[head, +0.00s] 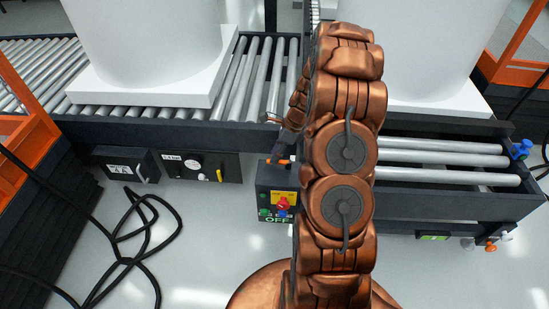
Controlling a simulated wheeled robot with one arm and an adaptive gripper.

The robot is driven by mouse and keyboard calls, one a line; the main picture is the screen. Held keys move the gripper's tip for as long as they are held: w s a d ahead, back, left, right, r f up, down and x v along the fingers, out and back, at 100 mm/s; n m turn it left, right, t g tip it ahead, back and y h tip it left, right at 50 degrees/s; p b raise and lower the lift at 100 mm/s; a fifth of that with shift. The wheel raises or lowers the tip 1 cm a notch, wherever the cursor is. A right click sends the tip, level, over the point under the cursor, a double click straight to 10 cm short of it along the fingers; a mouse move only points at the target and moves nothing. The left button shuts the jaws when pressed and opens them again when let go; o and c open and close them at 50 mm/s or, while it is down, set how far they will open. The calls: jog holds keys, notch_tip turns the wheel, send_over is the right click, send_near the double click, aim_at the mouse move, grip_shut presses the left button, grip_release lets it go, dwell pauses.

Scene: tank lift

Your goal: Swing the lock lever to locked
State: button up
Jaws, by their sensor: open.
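No part in the head view is clearly labelled as the lock lever. A small orange bar (279,161) lies at the top of the dark control box (264,180), just below my gripper. A short yellow handle (219,174) stands upright on the dark panel (232,164) to the left. My gripper (275,126) is open, at the front edge of the roller conveyor above the control box. It is small and partly hidden by my copper arm, and contact with the orange bar cannot be told. The control box has a red knob (283,203), green buttons and the word OFF.
White tanks on square bases stand on the left rollers (250,80) and behind my arm at right. A lower roller section (440,161) extends right, with a blue knob (521,150) at its end. Black cables (128,260) lie on the left floor. Orange frames flank the scene.

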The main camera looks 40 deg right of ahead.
jog(key=shift+x, duration=0.8)
grip_shut()
